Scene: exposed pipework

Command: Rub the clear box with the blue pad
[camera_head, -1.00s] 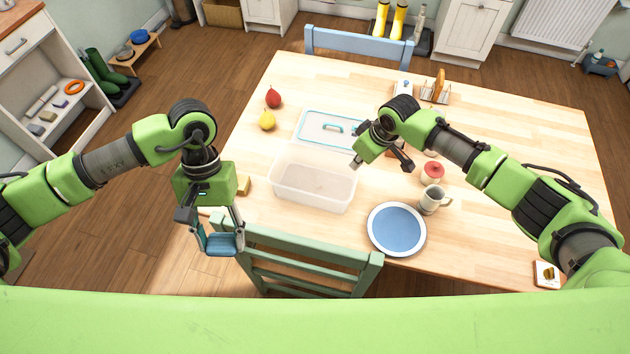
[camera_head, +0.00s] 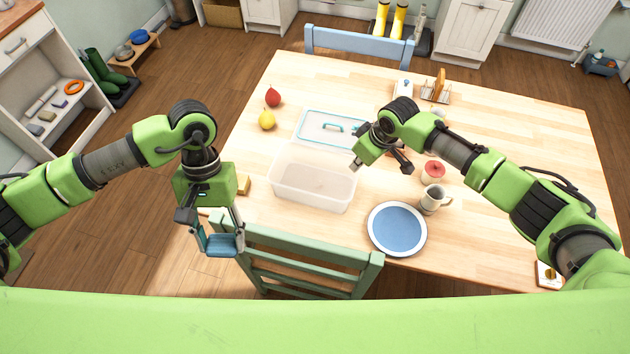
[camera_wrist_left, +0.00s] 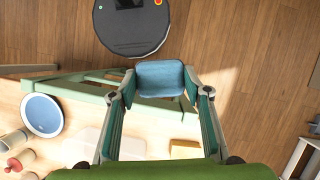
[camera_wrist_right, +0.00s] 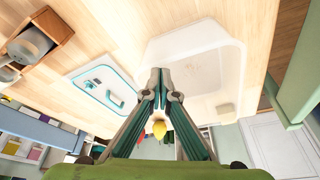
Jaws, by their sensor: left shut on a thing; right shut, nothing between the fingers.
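The clear box (camera_head: 313,183) stands open on the wooden table, left of the middle; it also shows in the right wrist view (camera_wrist_right: 228,68). Its clear lid with a teal rim (camera_head: 332,129) lies flat behind it. My left gripper (camera_head: 220,240) is shut on the blue pad (camera_head: 222,245), off the table's near-left edge, beside the green chair. The left wrist view shows the pad (camera_wrist_left: 160,78) between the fingertips. My right gripper (camera_head: 383,159) is shut and empty, above the table to the right of the box. The right wrist view shows its fingertips together (camera_wrist_right: 160,72).
A blue plate (camera_head: 396,229), a mug (camera_head: 432,199) and a red-lidded jar (camera_head: 432,172) stand right of the box. A pear (camera_head: 267,120) and a red fruit (camera_head: 273,97) lie to its left. A green chair (camera_head: 310,262) stands at the near edge.

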